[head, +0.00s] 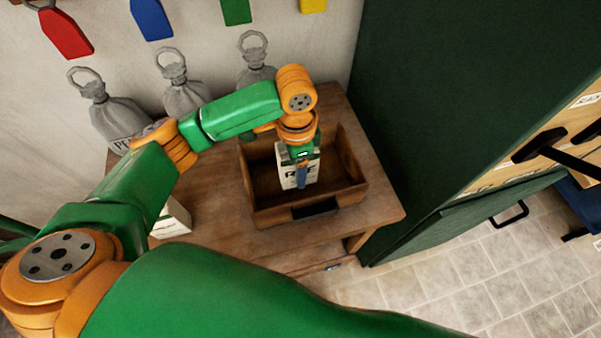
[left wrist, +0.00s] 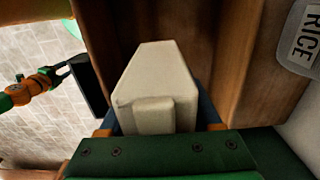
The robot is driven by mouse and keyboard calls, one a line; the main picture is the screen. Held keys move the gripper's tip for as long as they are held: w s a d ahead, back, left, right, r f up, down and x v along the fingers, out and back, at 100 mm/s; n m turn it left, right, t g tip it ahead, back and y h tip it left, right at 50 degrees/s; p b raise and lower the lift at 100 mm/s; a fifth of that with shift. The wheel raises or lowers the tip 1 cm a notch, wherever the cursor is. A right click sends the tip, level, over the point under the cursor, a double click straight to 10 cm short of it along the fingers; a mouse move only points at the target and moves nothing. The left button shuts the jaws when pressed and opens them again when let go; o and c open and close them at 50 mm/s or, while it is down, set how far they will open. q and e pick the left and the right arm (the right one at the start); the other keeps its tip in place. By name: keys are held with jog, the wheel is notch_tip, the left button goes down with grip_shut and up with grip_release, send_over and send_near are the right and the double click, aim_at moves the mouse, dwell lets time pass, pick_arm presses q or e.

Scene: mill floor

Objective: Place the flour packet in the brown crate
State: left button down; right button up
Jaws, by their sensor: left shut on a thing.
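The brown crate (head: 262,218) stands on the wooden table, open at the top. My left gripper (head: 301,180) reaches down into it, shut on a pale packet (head: 313,170) with dark lettering I cannot read clearly. In the left wrist view the packet (left wrist: 155,80) shows plain and off-white between the blue fingers. I cannot tell whether its base touches the crate floor. My right gripper (left wrist: 63,72) shows at the left of the left wrist view, its fingers apart and empty, away from the crate.
Another pale packet (head: 172,219) stands on the table (head: 382,205) left of the crate. Several grey tied sacks (head: 182,92) line the wall behind; one is labelled RICE (left wrist: 305,38). A tall dark green cabinet (head: 440,90) rises close on the right.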

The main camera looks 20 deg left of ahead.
pick_arm(q)
jog(key=f, duration=0.1)
jog(key=w+f, duration=0.1)
jog(key=f, duration=0.1)
jog(key=w+f, duration=0.1)
jog(key=f, duration=0.1)
jog(key=shift+f, duration=0.1)
jog(key=shift+s+f, duration=0.1)
jog(key=shift+c, duration=0.4)
grip_release()
notch_tip(320, 180, up, 12)
jog(key=shift+r+p, duration=0.15)
jog(key=shift+p, duration=0.15)
